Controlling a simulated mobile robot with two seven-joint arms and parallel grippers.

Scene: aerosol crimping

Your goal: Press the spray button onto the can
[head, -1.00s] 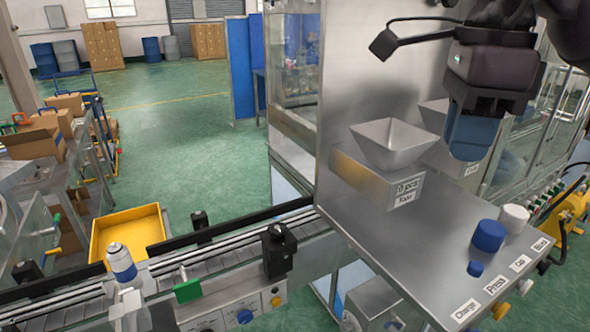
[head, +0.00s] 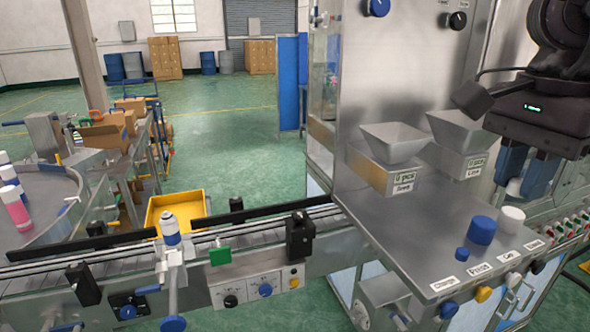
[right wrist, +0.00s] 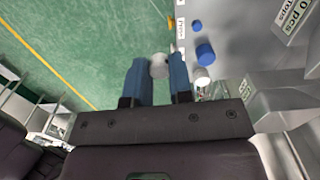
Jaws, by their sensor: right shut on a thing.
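The can (head: 170,230), white and blue with a grey metal top, stands upright by the conveyor at the left of the head view. My right gripper (head: 526,185), with blue fingers, is at the right of the head view, far from the can. It is shut on a small white piece (head: 514,187), likely the spray button. In the right wrist view the white piece (right wrist: 159,66) sits between the fingertips. My left gripper is not in view.
A steel machine with a hopper (head: 393,145) and a sloped panel stands between. Blue (head: 481,230) and white (head: 512,219) cylinders stand on the panel. A yellow tray (head: 176,212) lies behind the conveyor (head: 60,262). Bottles (head: 16,208) stand at far left.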

